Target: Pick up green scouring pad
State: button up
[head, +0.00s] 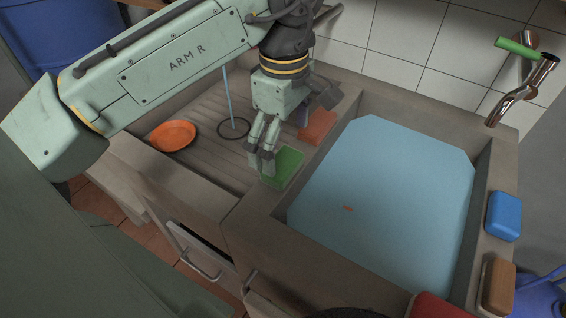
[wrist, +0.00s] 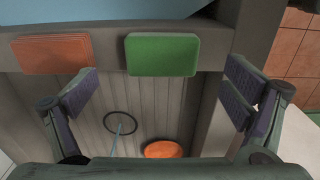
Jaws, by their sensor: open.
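The green scouring pad (head: 285,168) lies flat on the ledge between the ribbed drainboard and the water-filled sink. In the wrist view the green pad (wrist: 162,55) is at the upper middle, ahead of and between my fingers. My gripper (head: 264,158) is at the pad's left edge in the head view, pointing down. The wrist view shows the gripper (wrist: 160,98) with its fingers wide apart and nothing between them. Whether a finger touches the pad I cannot tell.
An orange-red pad (head: 317,127) lies on the same ledge, farther back. An orange plate (head: 173,135) and a ringed rod (head: 232,129) are on the drainboard. The sink (head: 385,190) is right of the pad. A blue sponge (head: 504,216) and a brown block (head: 497,283) sit on its right rim.

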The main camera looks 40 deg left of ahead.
aim_at(283, 162)
notch_tip(283, 162, down, 4)
jog(key=shift+s+f, duration=0.1)
jog(key=shift+c, duration=0.4)
jog(key=c, duration=1)
